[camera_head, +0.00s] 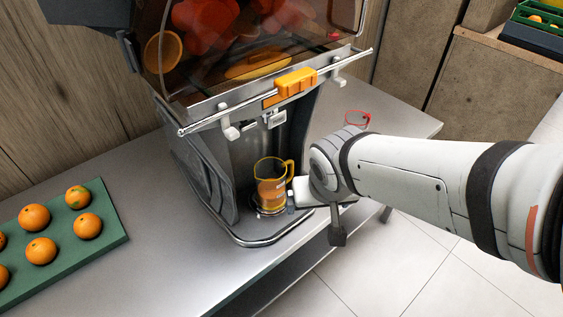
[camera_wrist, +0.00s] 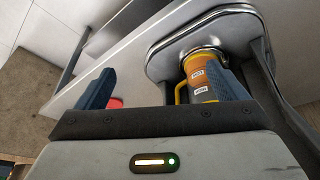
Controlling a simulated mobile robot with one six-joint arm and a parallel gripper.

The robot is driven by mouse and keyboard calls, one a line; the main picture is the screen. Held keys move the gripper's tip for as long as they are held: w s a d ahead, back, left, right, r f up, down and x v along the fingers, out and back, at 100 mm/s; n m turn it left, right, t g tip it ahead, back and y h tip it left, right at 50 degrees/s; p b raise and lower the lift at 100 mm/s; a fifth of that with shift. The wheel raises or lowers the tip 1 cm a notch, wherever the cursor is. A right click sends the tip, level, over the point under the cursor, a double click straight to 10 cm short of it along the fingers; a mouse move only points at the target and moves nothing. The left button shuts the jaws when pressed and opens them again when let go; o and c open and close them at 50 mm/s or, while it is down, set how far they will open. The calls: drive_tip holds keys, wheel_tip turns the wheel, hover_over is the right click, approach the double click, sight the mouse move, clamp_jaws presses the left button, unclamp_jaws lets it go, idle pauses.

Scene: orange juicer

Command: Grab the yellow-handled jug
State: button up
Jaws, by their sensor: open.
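The yellow-handled jug (camera_head: 271,190) stands upright on the base of the juicer (camera_head: 222,170), below its spout. It is clear with a yellow rim and handle and holds orange juice. The handle is on its right side, towards my arm. My gripper (camera_head: 294,197) is just right of the jug, low near the base, partly hidden by my wrist. In the wrist view the jug (camera_wrist: 203,72) is ahead, right of centre. My gripper (camera_wrist: 160,68) is open there; its right finger overlaps the jug in the picture, and the handle shows between the fingers. I cannot tell whether they touch.
A red-handled jug (camera_head: 358,119) stands on the metal counter (camera_head: 400,113) behind my arm. A green tray (camera_head: 110,238) with several oranges lies at the left. The juicer's front bar (camera_head: 215,118) overhangs the jug. Counter between tray and juicer is clear.

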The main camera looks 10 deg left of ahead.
sight(272, 183)
drive_tip(key=s+a+f+n+y+b, duration=0.1)
drive_tip(key=a+f+b, duration=0.2)
drive_tip(key=a+f, duration=0.4)
drive_tip(key=w+a, duration=0.1)
drive_tip(key=w, duration=0.3)
drive_tip(key=w+a+b, duration=0.1)
drive_tip(key=w, duration=0.1)
drive_tip(key=shift+w+a+r, duration=0.15)
drive_tip(key=shift+a+r, duration=0.2)
drive_tip(key=w, duration=0.1)
drive_tip(key=w+a, duration=0.1)
drive_tip(key=w, duration=0.1)
drive_tip(key=w+a, duration=0.1)
drive_tip(key=shift+w+f+b, duration=0.15)
drive_tip(key=shift+f+b, duration=0.15)
drive_tip(key=shift+b, duration=0.05)
drive_tip(key=shift+w+f, duration=0.1)
drive_tip(key=shift+f, duration=0.2)
drive_tip(key=c, duration=1.2)
